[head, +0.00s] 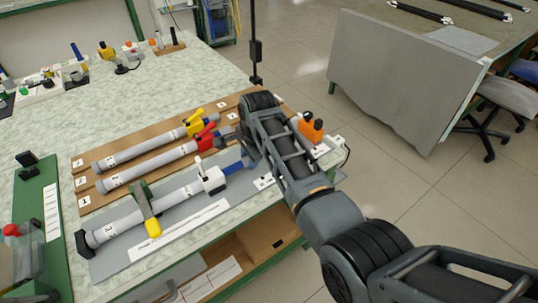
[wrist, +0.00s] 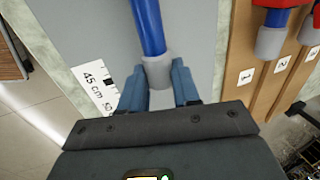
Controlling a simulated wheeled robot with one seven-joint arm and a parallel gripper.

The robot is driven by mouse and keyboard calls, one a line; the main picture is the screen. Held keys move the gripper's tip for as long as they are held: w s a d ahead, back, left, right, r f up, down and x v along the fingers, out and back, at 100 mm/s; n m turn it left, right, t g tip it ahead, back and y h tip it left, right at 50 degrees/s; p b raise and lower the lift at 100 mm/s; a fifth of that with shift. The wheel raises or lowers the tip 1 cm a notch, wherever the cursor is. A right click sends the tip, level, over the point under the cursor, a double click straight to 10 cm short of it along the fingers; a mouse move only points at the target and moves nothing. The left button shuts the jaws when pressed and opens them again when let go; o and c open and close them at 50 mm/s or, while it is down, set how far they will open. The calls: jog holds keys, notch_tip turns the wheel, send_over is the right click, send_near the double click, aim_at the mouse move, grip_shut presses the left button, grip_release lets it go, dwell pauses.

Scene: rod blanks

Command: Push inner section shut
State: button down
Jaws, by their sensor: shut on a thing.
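A grey telescoping tube marked 3 (head: 150,212) lies in a grey fixture (head: 105,262) on the bench. A white collar with an upright lever (head: 213,178) sits at its right end. The blue inner section (head: 235,166) sticks out of the collar; it also shows in the wrist view (wrist: 147,25), ending in a grey cap (wrist: 157,70). My gripper (wrist: 158,92) has a blue finger on each side of this cap and is shut on it.
A wooden rack (head: 88,203) behind holds two similar tubes, with a yellow collar (head: 194,122) and a red collar (head: 207,138). A white scale strip (head: 180,229) lies along the fixture's front. An orange item (head: 311,127) stands just right of my wrist.

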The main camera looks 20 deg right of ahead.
aim_at(237, 164)
jog(key=a, duration=0.2)
jog(key=s+a, duration=0.1)
jog(key=a, duration=0.1)
jog(key=shift+s+p, duration=0.15)
jog(key=shift+p, duration=0.25)
jog(key=c, duration=0.8)
grip_release()
jog(key=v, duration=0.7)
jog(key=shift+s+r, duration=0.15)
jog(key=shift+r, duration=0.2)
